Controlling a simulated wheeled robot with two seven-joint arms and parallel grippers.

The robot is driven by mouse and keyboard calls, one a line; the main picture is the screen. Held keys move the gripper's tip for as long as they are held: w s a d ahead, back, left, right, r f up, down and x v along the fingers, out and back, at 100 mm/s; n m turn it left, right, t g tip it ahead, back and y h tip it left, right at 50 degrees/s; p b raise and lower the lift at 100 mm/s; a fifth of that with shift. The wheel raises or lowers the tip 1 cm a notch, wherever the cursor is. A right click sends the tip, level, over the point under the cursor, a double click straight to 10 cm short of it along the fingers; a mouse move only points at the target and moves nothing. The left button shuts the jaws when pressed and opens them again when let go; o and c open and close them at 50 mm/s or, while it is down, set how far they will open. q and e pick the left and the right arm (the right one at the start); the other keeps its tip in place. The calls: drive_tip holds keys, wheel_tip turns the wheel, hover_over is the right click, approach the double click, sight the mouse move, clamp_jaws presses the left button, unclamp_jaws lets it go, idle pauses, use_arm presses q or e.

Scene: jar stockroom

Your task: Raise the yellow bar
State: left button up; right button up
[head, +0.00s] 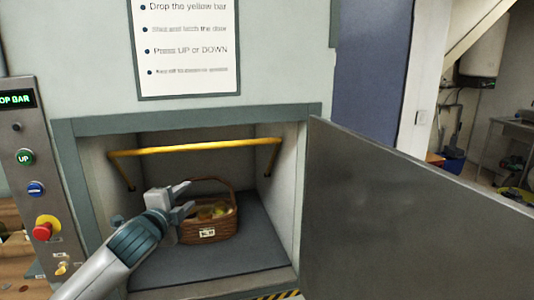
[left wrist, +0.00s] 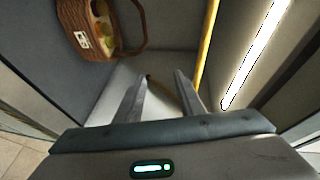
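The yellow bar (head: 195,148) spans the upper front of a wall hatch, with bent ends going down at both sides. It also shows in the left wrist view (left wrist: 208,42), running up from beside the right finger. My left gripper (head: 186,197) is inside the hatch opening, below the bar and in front of the basket. Its two fingers are apart with nothing between them, as the left wrist view (left wrist: 160,84) shows too. I cannot tell from these views how far the fingers are from the bar. My right gripper is in neither view.
A wicker basket (head: 207,228) with a tag and yellowish contents stands on the hatch floor (head: 262,250). A grey metal door (head: 420,215) stands open at the right. A control panel (head: 38,180) with buttons is at the left. An instruction sign (head: 187,86) hangs above.

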use_arm(q)
drive_tip(key=s+d+f+n+g, duration=0.2)
drive_tip(key=s+f+n+g, duration=0.15)
drive_tip(key=s+f, duration=0.85)
drive_tip(key=s+d+f+n+g, duration=0.15)
drive_tip(key=s+f+n, duration=0.45)
drive_tip(key=f, duration=1)
drive_tip(key=s+a+f+n+g+y, duration=0.1)
drive_tip(key=s+f+n+g, duration=0.2)
drive_tip(key=s, duration=0.8)
drive_tip(key=s+a+f+n+g, duration=0.1)
drive_tip(key=s+f+g, duration=0.1)
drive_tip(key=s+f, duration=0.65)
drive_tip(key=s+a+f+n+g+y, duration=0.1)
drive_tip(key=s+n+g, duration=0.15)
drive_tip(key=s, duration=1.15)
wheel_tip(320, 180, down, 29)
drive_tip(key=g+b, duration=0.1)
drive_tip(key=b, duration=0.1)
drive_tip(key=s+a+f+g+b, duration=0.1)
drive_tip(key=s+a+f, duration=0.1)
drive_tip(key=s+f, duration=1.6)
wheel_tip(320, 180, down, 3)
drive_tip(key=shift+s+a+f+m+g+b, duration=0.1)
drive_tip(key=shift+s+a+m+g+b, duration=0.15)
drive_tip(key=shift+a+m+g+b, duration=0.15)
